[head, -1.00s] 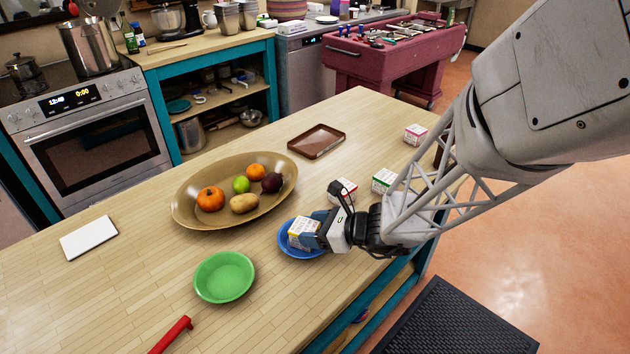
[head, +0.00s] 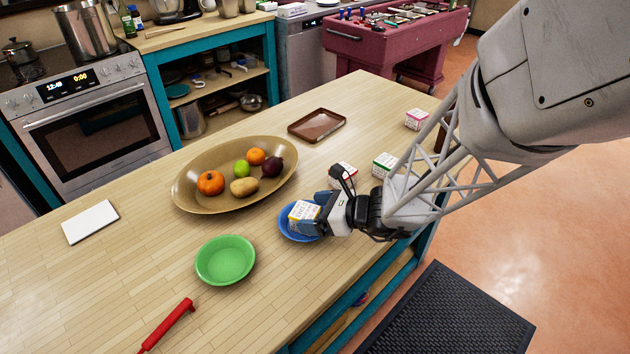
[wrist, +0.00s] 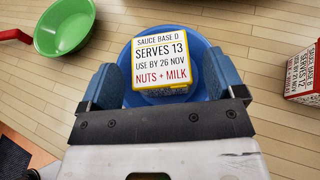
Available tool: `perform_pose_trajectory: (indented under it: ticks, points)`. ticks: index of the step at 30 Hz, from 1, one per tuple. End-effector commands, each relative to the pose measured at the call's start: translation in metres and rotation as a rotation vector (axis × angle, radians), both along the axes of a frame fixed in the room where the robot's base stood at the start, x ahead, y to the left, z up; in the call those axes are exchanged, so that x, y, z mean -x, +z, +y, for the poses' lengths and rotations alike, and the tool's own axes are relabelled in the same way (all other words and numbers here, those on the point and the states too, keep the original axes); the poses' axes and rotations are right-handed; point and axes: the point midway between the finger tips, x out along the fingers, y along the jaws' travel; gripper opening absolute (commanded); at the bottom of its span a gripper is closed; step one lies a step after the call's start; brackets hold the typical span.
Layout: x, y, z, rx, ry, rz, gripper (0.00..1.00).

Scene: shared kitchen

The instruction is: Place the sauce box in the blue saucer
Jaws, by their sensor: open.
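The sauce box (head: 303,211), white with yellow edges, is in the blue saucer (head: 287,229). In the wrist view the box (wrist: 160,62) shows its face reading "Sauce Base D" and sits over the middle of the saucer (wrist: 203,50). My gripper (head: 314,213) is low at the saucer. In the wrist view its blue fingers (wrist: 163,82) stand apart on either side of the box, with a gap of saucer visible at each side. The box's underside is hidden, so I cannot see its full contact with the saucer.
A green bowl (head: 225,260) is left of the saucer. A large oval bowl (head: 190,196) of produce lies behind. Other boxes stand near my arm, one white and green (head: 384,165). A brown tray (head: 317,125) and red-handled tool (head: 168,325) are on the counter.

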Motion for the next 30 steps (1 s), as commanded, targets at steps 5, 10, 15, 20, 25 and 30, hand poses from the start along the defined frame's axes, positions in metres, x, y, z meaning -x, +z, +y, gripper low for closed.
perform_pose_trajectory:
  ticks: [5,10,15,20,25,30]
  points:
    - [0.003,0.004,-0.009,0.000,-0.001,0.000,0.88]
    - [0.009,0.009,-0.022,0.000,-0.002,0.000,0.88]
    - [0.015,0.016,-0.037,0.000,-0.003,-0.001,0.88]
    - [0.020,0.022,-0.050,0.000,-0.003,0.000,0.88]
    - [0.026,0.028,-0.064,0.000,-0.003,0.000,0.88]
    - [0.031,0.034,-0.077,0.000,-0.003,0.000,0.88]
